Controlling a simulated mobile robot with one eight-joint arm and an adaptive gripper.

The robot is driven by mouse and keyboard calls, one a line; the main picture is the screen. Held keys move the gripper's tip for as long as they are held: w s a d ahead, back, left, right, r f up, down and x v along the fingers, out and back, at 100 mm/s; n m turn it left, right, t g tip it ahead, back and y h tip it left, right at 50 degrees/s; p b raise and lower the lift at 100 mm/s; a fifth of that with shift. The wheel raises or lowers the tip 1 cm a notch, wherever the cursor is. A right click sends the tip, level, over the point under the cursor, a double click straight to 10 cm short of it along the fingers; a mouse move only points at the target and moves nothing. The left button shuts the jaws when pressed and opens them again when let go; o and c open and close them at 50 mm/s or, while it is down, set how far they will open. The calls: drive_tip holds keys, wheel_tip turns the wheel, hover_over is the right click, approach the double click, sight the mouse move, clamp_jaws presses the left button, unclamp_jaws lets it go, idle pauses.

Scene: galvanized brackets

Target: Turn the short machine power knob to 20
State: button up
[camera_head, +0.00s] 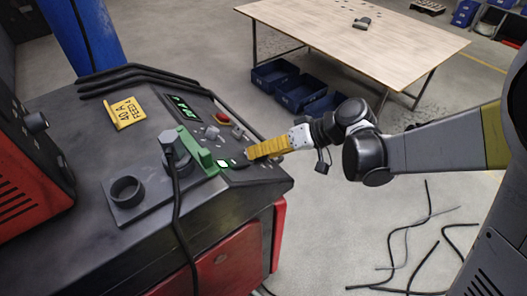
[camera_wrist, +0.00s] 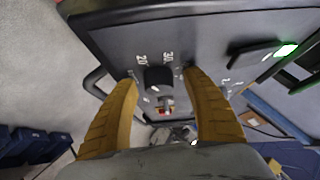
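A short black knob (camera_wrist: 158,76) sits on the machine's dark control panel in the wrist view, with the printed number 20 (camera_wrist: 141,58) above its left side and 30 (camera_wrist: 168,56) above its right. My gripper (camera_wrist: 159,80) has its two yellow ribbed fingers spread, one on each side of the knob. A gap shows on both sides, so the fingers look apart from it. Where the knob points is too small to tell. In the head view my gripper (camera_head: 251,156) reaches the panel's right end from the right and hides this knob.
The panel also carries a red button (camera_head: 222,118), a grey knob (camera_head: 212,132), a lit display (camera_head: 185,108) and a green bracket (camera_head: 197,150). A black cable (camera_head: 177,205) hangs down the machine front. A wooden table (camera_head: 360,45) stands behind, with blue bins (camera_head: 300,92) below.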

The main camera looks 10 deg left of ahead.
drive_tip(key=v, duration=1.2)
